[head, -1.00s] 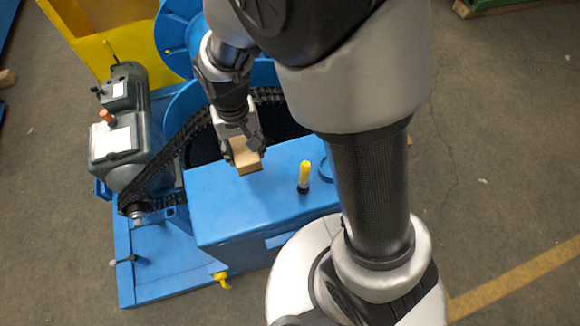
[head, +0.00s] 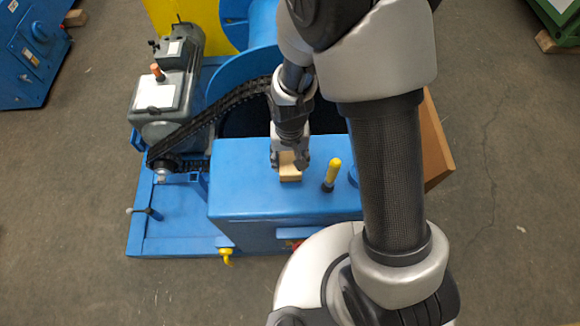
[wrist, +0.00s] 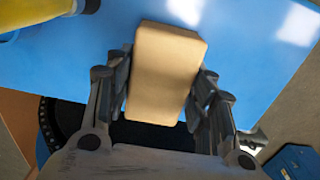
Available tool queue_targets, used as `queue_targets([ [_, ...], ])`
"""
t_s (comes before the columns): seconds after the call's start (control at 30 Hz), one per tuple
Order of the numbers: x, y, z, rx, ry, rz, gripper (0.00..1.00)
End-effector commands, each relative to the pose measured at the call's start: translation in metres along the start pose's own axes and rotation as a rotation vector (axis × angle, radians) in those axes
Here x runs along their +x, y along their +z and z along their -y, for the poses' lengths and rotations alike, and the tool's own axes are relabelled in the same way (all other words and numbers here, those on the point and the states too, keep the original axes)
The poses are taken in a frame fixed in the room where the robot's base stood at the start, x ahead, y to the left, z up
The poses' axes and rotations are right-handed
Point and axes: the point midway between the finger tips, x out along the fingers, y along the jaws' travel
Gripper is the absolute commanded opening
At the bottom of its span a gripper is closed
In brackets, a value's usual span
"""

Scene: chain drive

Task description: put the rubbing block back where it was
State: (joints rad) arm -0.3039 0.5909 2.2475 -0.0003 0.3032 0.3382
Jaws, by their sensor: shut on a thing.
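The rubbing block (head: 290,170) is a tan, box-shaped block. My gripper (head: 290,160) is shut on it, over the top of the blue housing (head: 250,190). In the wrist view the block (wrist: 165,75) sits between the two fingers of my gripper (wrist: 162,88), its far end reaching over the blue surface (wrist: 255,50). I cannot tell whether the block touches that surface.
A yellow-handled tool (head: 332,174) stands on the housing just right of the block. The black chain (head: 225,108) runs left of my gripper beside a grey motor (head: 165,100). The housing top left of the block is clear.

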Motion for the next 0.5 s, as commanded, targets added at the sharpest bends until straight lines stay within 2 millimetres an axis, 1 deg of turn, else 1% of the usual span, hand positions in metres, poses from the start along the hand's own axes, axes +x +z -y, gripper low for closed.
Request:
queue_targets([
  [0.13,0.012,0.0,0.0,0.0,0.001,0.002,0.31],
  [0.3,0.04,0.0,0.0,0.0,0.001,0.002,0.31],
  [0.4,0.045,0.0,0.0,0.0,0.0,0.0,0.31],
  [0.5,0.043,0.0,0.0,0.0,0.0,-0.001,0.31],
])
